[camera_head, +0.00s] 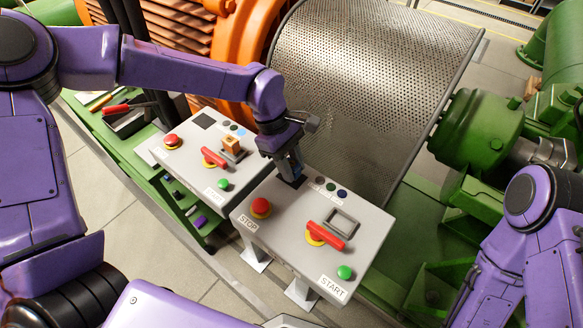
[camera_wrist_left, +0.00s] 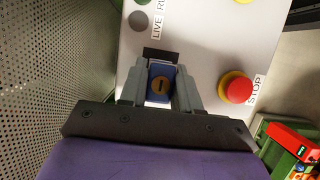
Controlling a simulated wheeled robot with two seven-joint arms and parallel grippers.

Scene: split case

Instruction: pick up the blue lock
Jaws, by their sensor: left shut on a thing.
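In the head view my left gripper (camera_head: 292,172) points down at that box's far left corner and mostly hides the lock. My right arm shows at the right edge, but its gripper is not in view.
The near control box (camera_head: 285,245) has a red stop button (camera_head: 261,207), a red handle (camera_head: 327,235) and a green start button (camera_head: 345,272). A second box (camera_head: 185,168) beside it carries an orange-brown block (camera_head: 231,144). A perforated metal guard (camera_head: 370,80) rises close behind.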

